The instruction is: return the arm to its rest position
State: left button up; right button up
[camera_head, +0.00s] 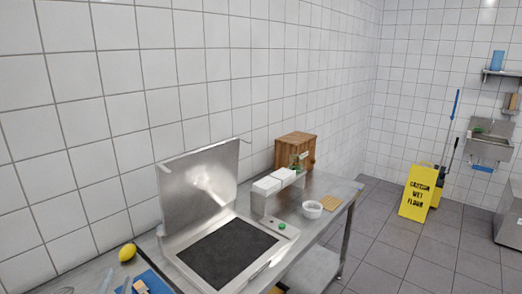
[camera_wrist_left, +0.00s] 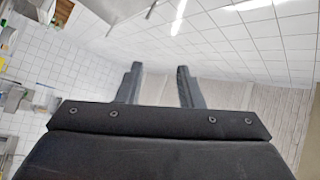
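My left gripper (camera_wrist_left: 160,70) shows in the left wrist view. Its two dark fingers stand apart with nothing between them, so it is open and empty. Behind the fingers are only tiled surfaces and a pale, bare area. Nothing touches the fingertips. In the head view I cannot make out the left gripper clearly. My right gripper shows in neither view.
A steel counter (camera_head: 338,190) along the tiled wall bears a steel unit with a raised lid (camera_head: 200,185), a wooden box (camera_head: 296,149), a white bowl (camera_head: 312,210) and a lemon (camera_head: 127,252). A yellow wet-floor sign (camera_head: 417,193) stands on open floor.

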pick_arm(q)
jog(key=s+a+f+n+g+y, duration=0.6)
jog(key=a+n, duration=0.1)
jog(key=n, duration=0.1)
jog(key=s+d+f+n+g+h, duration=0.25)
jog(key=s+f+g, duration=0.4)
jog(key=s, duration=0.35)
jog(key=s+d+f+n+g+h, duration=0.1)
jog(key=s+d+f+g+h, duration=0.1)
jog(key=s+d+f+g, duration=0.5)
jog(key=s+a+f+b, duration=0.1)
jog(key=s+a+f, duration=0.1)
jog(key=f, duration=1.3)
jog(key=s+a+f+b, duration=0.1)
jog(key=s+a+f, duration=0.15)
jog(key=f, duration=1.15)
jog(key=s+d+f+g+h+b, duration=0.1)
jog(key=s+f+b, duration=0.1)
jog(key=s+f, duration=1.2)
notch_tip(320, 180, down, 3)
jog(key=shift+s+d+f, duration=0.1)
jog(key=shift+s+d, duration=0.05)
jog(key=shift+m, duration=0.25)
